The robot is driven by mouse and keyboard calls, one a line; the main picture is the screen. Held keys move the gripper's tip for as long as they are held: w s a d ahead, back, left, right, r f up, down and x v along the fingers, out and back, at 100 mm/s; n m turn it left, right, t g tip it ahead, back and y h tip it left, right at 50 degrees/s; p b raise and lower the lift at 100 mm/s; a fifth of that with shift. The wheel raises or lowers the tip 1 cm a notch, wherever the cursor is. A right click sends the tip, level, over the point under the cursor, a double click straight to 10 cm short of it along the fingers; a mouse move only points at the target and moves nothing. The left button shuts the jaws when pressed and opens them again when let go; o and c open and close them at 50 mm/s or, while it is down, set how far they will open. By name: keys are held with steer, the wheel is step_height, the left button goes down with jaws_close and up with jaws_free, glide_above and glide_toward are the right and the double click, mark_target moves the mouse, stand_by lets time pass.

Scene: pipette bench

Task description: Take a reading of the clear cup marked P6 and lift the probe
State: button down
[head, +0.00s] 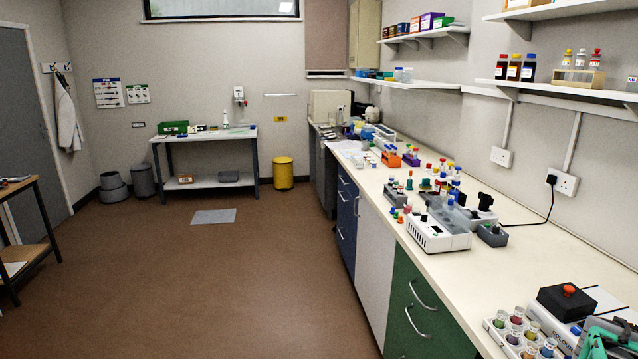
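Several clear cups with coloured contents stand in a white tray (492,327) at the lower right of the head view. No P6 mark is legible, so I cannot tell which cup is P6. To their right is a pale instrument (563,334) with partly hidden "COLOUR" lettering. A black block with an orange knob (568,291) is on it; I cannot identify the probe. A teal and grey part, seemingly my gripper (603,338), is cut off by the lower right corner. Its fingertips are unclear.
The cream bench (530,258) runs along the right wall. A white device (437,233) and several small bottles stand farther back. A black cable runs to a wall socket (562,181). Shelves (560,86) hang above. Bare bench lies between the white device and the tray. The brown floor (220,285) is open.

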stand_by(0.4)
steer(key=shift+f+b, duration=0.5)
steer(key=shift+b, duration=0.25)
steer(key=shift+f+b, duration=0.4)
steer(key=shift+b, duration=0.2)
stand_by(0.4)
steer(key=shift+r, duration=0.9)
steer(key=shift+r+p, duration=0.1)
steer(key=shift+p, duration=0.25)
step_height(320, 180, up, 6)
steer(key=p, duration=0.2)
steer(key=shift+p, duration=0.35)
